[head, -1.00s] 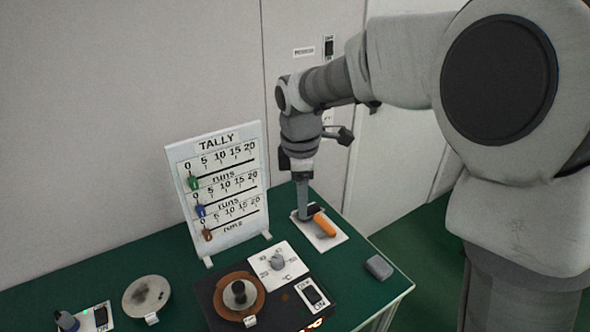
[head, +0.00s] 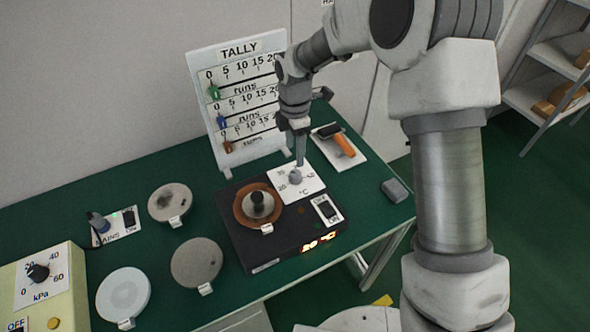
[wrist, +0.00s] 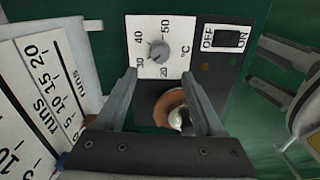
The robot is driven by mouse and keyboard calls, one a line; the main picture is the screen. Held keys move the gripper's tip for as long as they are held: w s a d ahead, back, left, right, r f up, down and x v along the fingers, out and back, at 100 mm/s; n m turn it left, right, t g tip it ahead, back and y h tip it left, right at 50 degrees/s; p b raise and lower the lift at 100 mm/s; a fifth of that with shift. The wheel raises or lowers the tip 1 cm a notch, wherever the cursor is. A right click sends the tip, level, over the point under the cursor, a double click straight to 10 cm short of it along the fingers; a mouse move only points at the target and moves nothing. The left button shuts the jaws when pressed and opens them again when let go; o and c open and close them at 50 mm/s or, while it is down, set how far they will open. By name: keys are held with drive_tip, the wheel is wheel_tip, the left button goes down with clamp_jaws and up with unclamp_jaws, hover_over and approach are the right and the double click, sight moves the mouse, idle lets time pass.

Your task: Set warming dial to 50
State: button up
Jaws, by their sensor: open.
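The warming dial is a grey knob (head: 295,178) on a white plate (head: 314,184) marked in °C, at the back of a black warming unit (head: 262,253). In the wrist view the knob (wrist: 159,51) sits among the marks 20, 30, 40 and 50. Its pointer seems to face the 20–30 side, but is too small to be sure. My gripper (head: 299,160) points down just above the knob. In the wrist view my gripper (wrist: 163,75) is open, its fingers apart, with nothing between them. Whether a finger touches the knob is unclear.
The unit has an orange display (head: 318,243), seemingly 20 °C, an ON/OFF switch (head: 326,208) and a copper ring (head: 243,208) with a dark-knobbed piece. The tally board (head: 206,98) stands left of my gripper. An orange-handled tool (head: 342,144) and grey block (head: 395,190) lie right.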

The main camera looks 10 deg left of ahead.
sight(295, 173)
wheel_tip(295, 173, down, 9)
drive_tip(key=shift+r, duration=0.2)
clamp_jaws()
idle(0.4)
